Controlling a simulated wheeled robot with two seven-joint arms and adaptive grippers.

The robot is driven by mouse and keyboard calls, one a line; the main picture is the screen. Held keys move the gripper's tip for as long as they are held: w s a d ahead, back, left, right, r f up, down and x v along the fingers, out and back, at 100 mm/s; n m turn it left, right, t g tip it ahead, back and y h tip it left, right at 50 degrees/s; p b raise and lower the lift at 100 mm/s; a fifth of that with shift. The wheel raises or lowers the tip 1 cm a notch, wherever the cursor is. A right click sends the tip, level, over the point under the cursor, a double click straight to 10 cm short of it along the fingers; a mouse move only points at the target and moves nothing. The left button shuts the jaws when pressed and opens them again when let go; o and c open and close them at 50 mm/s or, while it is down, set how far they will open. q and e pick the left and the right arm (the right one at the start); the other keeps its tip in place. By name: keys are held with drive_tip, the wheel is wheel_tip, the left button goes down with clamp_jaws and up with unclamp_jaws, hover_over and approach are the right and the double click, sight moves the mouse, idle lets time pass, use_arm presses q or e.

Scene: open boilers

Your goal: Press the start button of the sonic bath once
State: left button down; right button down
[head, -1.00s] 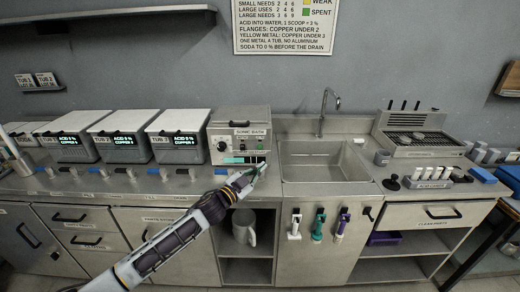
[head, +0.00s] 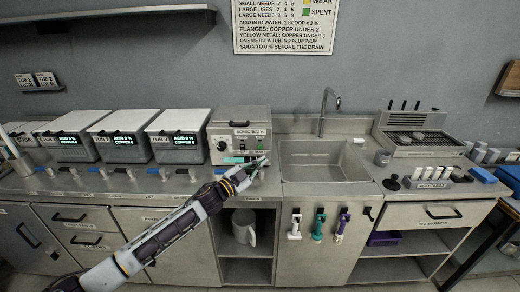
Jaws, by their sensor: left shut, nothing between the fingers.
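The sonic bath (head: 240,114) is a metal box with a labelled front panel, standing on the counter left of the sink. Its panel shows a dark knob (head: 221,146), small controls and a lit greenish display (head: 233,160). My left gripper (head: 264,160) is shut and empty, with its tips in front of the lower right part of the panel. It covers that corner, and I cannot tell whether the tips touch the panel. Which control is the start button is too small to read. My right gripper is not in view.
Several lidded tubs with lit displays (head: 178,122) stand left of the bath, with coloured handles along the counter front. The sink (head: 325,180) with its tap (head: 323,108) is just right. A rack of white cylinders (head: 432,183) and a hotplate-like unit (head: 420,150) are farther right.

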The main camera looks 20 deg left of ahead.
sight(259, 152)
use_arm(q)
drive_tip(key=w, duration=0.1)
drive_tip(key=w+a, duration=0.1)
drive_tip(key=w, duration=0.1)
drive_tip(key=w+b, duration=0.1)
drive_tip(key=w, duration=0.1)
drive_tip(key=shift+w+a, duration=0.25)
drive_tip(key=shift+a, duration=0.05)
drive_tip(key=shift+w+a, duration=0.2)
drive_tip(key=shift+w, duration=0.4)
drive_tip(key=shift+w+a, duration=0.15)
drive_tip(key=shift+w, duration=0.4)
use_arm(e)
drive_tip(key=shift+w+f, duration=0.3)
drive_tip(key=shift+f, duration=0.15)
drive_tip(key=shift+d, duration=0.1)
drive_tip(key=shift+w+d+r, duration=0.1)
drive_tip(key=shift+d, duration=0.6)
